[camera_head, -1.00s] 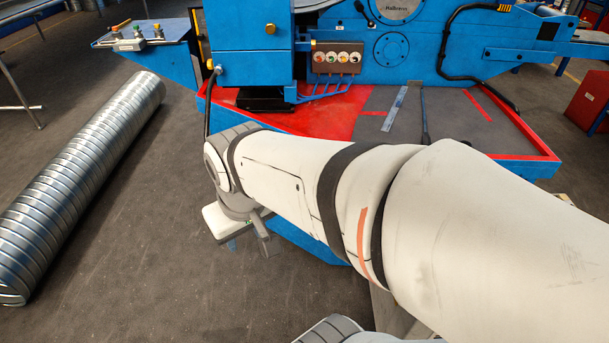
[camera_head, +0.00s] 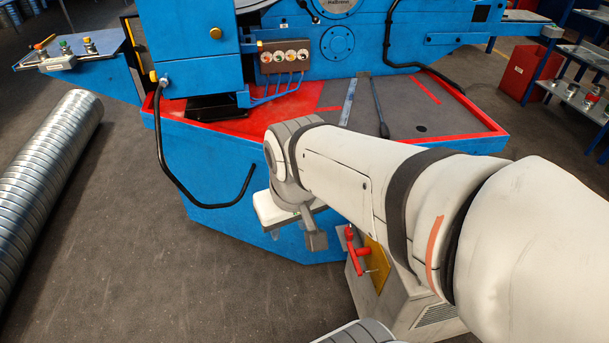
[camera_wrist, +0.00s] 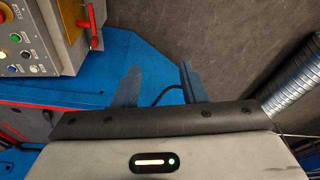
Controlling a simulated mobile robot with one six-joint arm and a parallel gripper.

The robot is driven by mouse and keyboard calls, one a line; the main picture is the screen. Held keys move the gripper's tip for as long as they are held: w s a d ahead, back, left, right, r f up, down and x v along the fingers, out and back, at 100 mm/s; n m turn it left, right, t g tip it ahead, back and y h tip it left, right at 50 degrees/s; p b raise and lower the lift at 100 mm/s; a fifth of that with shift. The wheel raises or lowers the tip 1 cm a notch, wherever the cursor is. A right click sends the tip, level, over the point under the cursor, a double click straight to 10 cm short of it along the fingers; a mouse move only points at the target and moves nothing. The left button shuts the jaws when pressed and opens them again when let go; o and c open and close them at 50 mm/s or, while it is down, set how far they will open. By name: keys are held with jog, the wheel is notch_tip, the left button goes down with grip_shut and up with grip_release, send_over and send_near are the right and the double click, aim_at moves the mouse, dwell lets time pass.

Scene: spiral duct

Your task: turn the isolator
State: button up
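The isolator is a red handle (camera_head: 354,247) on a yellow plate (camera_head: 376,256), on the side of a grey cabinet (camera_head: 372,290). My forearm hides part of this cabinet in the head view. In the wrist view the red handle (camera_wrist: 90,24) is at the upper left, on the grey control box. My gripper (camera_wrist: 159,66) is open and empty, its two fingers apart over blue panel and floor. The handle is left of the fingers and clear of them. In the head view my gripper (camera_head: 296,239) hangs left of the handle, partly hidden by my wrist.
The blue machine (camera_head: 230,225) with its red-edged tray (camera_head: 470,140) stands close behind my arm. A black hose (camera_head: 185,190) loops down its front. A ribbed metal duct (camera_head: 45,175) lies at left. Buttons (camera_wrist: 25,55) sit beside the handle. Floor at front left is clear.

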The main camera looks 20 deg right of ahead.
jog(key=m+g+h+b, duration=0.3)
jog(key=g+h+b, duration=0.4)
jog(key=h+b, duration=1.75)
send_near(353, 252)
notch_tip(353, 252, up, 5)
jog(key=d+y+b, duration=0.1)
jog(key=y+b, duration=0.6)
jog(key=b, duration=0.1)
jog(key=x, duration=0.3)
jog(key=b+x, duration=0.1)
jog(key=x, duration=0.3)
jog(key=shift+w+d+f, duration=0.15)
jog(key=shift+d, duration=0.05)
jog(key=shift+c, duration=0.6)
grip_shut()
